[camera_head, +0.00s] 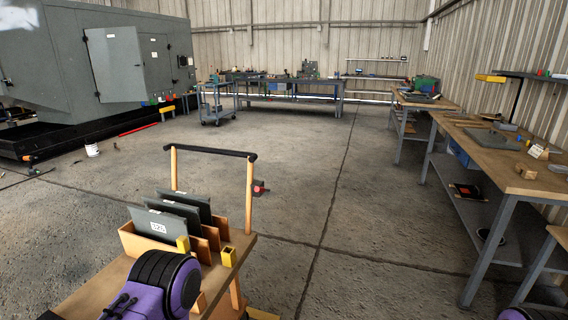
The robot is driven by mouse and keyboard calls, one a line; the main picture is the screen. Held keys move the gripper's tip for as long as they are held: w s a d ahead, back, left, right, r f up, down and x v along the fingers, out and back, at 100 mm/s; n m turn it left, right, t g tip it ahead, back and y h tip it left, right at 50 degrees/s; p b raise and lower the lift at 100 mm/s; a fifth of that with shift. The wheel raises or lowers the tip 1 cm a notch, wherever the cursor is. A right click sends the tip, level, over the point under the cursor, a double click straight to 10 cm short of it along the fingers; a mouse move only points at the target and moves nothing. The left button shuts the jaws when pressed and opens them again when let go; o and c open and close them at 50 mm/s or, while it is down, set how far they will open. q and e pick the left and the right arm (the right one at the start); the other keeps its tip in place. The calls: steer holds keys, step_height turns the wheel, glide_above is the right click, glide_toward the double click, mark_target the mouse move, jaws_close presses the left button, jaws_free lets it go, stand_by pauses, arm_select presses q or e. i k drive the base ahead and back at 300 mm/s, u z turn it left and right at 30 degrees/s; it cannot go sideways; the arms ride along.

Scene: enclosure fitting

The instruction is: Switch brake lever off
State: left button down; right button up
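A wooden cart (92,291) stands in front of me, with a black push handle (210,152) on two wooden posts. A small dark lever with a red knob (260,189) sticks out to the right of the right post; it looks like the brake lever. Its exact setting is too small to tell. A purple and black link of my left arm covers the cart's near part. Only an edge of my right arm shows at the bottom right. Neither gripper is visible, and nothing of mine touches the lever.
A large grey enclosure (60,55) stands back left. Workbenches (500,160) line the right wall. The concrete floor beyond and right of the cart is clear.

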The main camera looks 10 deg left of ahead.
mark_target(257, 189)
steer(key=i, duration=1.1)
